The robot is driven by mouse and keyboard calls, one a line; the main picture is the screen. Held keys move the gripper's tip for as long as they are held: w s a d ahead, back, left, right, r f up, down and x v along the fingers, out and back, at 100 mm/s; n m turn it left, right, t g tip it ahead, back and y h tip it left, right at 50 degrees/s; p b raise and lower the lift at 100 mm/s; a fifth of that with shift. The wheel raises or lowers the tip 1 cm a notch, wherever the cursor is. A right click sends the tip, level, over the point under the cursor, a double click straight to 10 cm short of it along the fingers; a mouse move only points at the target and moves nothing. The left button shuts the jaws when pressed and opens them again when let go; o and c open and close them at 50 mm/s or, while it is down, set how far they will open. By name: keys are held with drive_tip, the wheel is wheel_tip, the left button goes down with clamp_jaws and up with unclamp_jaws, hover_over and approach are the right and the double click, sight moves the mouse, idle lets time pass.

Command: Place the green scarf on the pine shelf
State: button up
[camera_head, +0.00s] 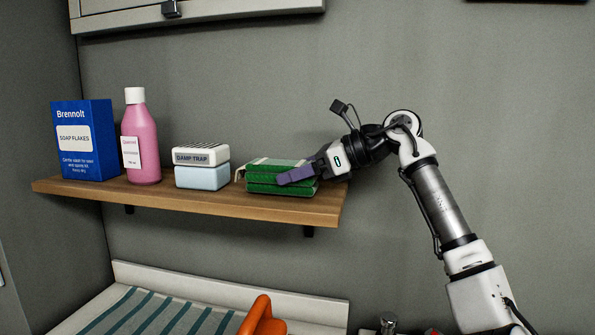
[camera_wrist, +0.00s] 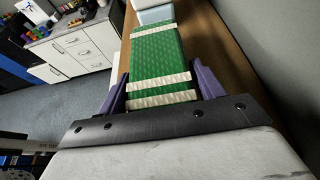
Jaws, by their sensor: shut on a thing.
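The green scarf (camera_head: 262,186), folded and with cream bands, is on the right part of the pine shelf (camera_head: 200,202). It looks to be resting on the shelf board, though its underside cannot be seen clearly. My gripper (camera_head: 296,176) reaches in from the right with its purple fingers on the scarf. In the wrist view the scarf (camera_wrist: 158,55) lies lengthwise between the two fingers, and my gripper (camera_wrist: 162,90) is shut on its near end. The pine shelf (camera_wrist: 232,48) shows beneath and beside it.
Left of the scarf stand a white and pale-blue damp-trap box (camera_head: 202,176), a pink bottle (camera_head: 141,140) and a blue soap flakes box (camera_head: 85,140). A wall cabinet (camera_head: 200,12) hangs above. Below are a striped cloth (camera_head: 150,315) and an orange object (camera_head: 262,318).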

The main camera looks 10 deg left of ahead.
drive_tip(key=shift+s+f, duration=0.1)
drive_tip(key=shift+f, duration=0.1)
drive_tip(key=o, duration=1.1)
drive_tip(key=shift+o, duration=0.2)
drive_tip(key=shift+r, duration=0.2)
drive_tip(key=b+v, duration=0.1)
drive_tip(key=v, duration=1.1)
